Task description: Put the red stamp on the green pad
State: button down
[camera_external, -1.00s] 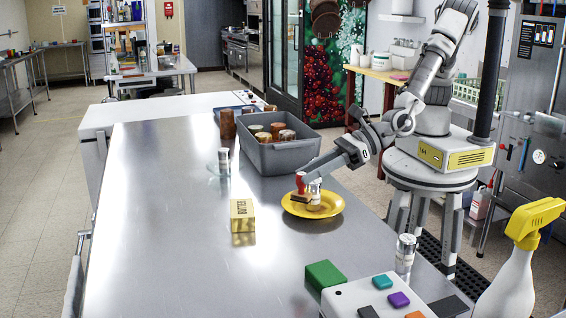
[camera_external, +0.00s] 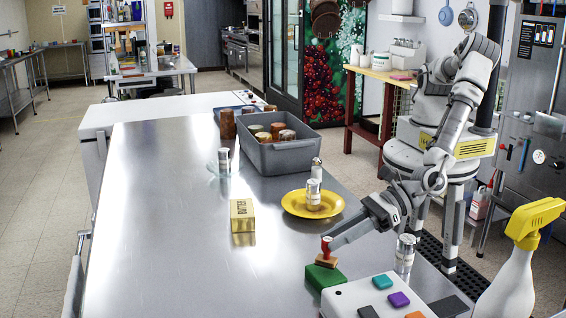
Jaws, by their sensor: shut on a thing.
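The red stamp (camera_external: 326,244), with a red handle and a brown base, is upright at the back edge of the green pad (camera_external: 321,278). Its base overlaps the pad's top in this view; I cannot tell whether it touches or hovers just above. My gripper (camera_external: 330,243) is shut on the stamp's handle, reaching in from the right. The fingertips are small and partly hidden by the handle. The pad lies on the steel table, left of a white panel.
A white panel with coloured blocks (camera_external: 374,299) and a glass jar (camera_external: 405,256) stand right of the pad. A yellow plate (camera_external: 291,204) holding a jar is behind. A yellow box (camera_external: 242,216) and grey bin (camera_external: 290,157) stand farther back. The table's left is clear.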

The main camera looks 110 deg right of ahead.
jog(key=shift+f, duration=0.75)
jog(key=shift+f, duration=0.3)
jog(key=c, duration=0.7)
grip_release()
jog(key=shift+r, duration=0.1)
jog(key=shift+o, duration=0.2)
jog(key=shift+r, duration=0.1)
jog(key=shift+r, duration=0.2)
jog(key=v, duration=1.2)
jog(key=shift+b, duration=0.45)
